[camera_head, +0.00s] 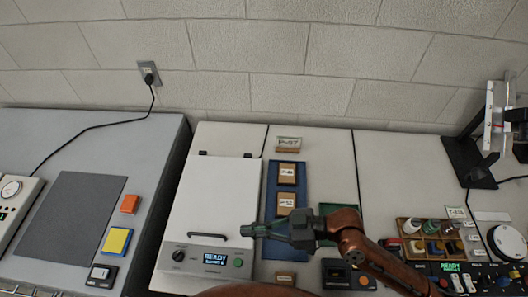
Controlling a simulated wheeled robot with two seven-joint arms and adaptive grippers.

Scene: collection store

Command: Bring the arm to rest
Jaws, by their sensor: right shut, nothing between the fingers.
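My right gripper (262,230) is in the middle of the camera_head view, with its arm coming in from the lower right. It is shut and empty. Its tip lies over the right edge of a white-lidded device (212,190), close to the dark lid handle; I cannot tell whether it touches. The brown arm link (375,257) stretches over the bench towards the lower right. My left gripper is not in view.
A blue strip (272,200) with labelled blocks lies beneath the gripper. A compartment tray (400,226) with several bottles stands at the right, near a stand (492,130). A grey bench (70,140) with a dark mat (72,210) is at the left. Bare bench (395,170) shows behind the arm.

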